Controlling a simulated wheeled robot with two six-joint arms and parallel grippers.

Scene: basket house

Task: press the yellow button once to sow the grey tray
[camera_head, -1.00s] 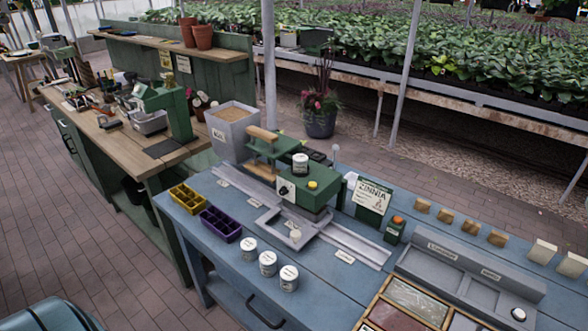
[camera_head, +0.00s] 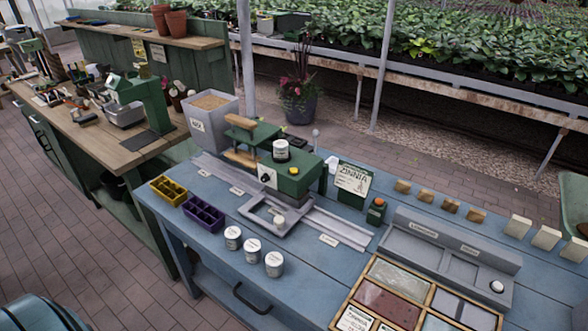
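The grey tray (camera_head: 257,219) sits at the front of the machine, by the grey rail (camera_head: 340,231). A small pale round thing (camera_head: 279,219) shows at the tray; I cannot tell its seating. Neither of my grippers is in view.
On the blue bench (camera_head: 205,256), yellow (camera_head: 168,190) and purple (camera_head: 203,214) cell trays and white jars (camera_head: 252,251) stand in front. A ZINNIA sign (camera_head: 353,179) and an orange-topped green box (camera_head: 377,209) stand right of the machine. A wooden bench (camera_head: 100,140) is left.

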